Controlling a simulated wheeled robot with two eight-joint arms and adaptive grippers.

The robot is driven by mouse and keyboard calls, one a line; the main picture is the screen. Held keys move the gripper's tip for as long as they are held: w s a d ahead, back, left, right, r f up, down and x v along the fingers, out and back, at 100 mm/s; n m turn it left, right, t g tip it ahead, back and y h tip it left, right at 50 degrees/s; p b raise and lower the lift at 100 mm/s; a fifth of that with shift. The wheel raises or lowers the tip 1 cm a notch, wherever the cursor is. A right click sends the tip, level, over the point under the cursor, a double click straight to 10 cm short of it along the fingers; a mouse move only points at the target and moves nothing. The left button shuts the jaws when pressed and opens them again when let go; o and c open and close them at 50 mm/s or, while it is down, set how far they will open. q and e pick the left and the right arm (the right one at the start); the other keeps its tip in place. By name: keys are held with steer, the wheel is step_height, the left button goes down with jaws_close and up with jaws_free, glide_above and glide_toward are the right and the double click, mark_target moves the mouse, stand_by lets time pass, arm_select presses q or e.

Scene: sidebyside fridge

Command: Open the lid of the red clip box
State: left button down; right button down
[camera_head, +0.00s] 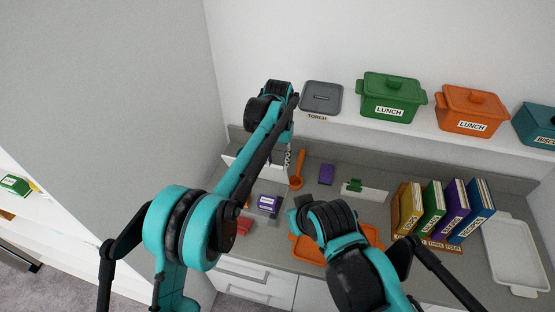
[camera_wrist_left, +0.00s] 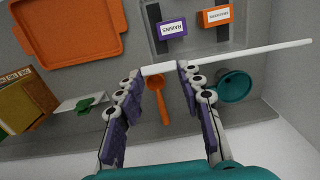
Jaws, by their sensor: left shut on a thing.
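My left gripper (camera_head: 287,160) is at the back of the counter. In the left wrist view its two fingers (camera_wrist_left: 160,70) are closed on one end of a thin white panel (camera_wrist_left: 250,57), seen nearly edge-on. A white panel (camera_head: 238,168) also shows behind my left arm. A purple-labelled RAISINS box (camera_head: 268,201) and, in the left wrist view, an orange-labelled box (camera_wrist_left: 217,16) sit in a grey tray. My right gripper does not show.
An orange ladle (camera_head: 298,170) and a white panel with a green clip (camera_head: 352,187) are nearby. Several books (camera_head: 440,210) and a white tray (camera_head: 515,255) stand right. An orange tray (camera_wrist_left: 70,45) lies under my right arm. Lidded pots (camera_head: 390,95) line the shelf.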

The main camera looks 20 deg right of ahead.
arm_select(q)
steer(key=c, duration=1)
jaws_free()
steer(key=shift+o, duration=0.2)
step_height(320, 180, up, 12)
steer(key=shift+w, duration=0.1)
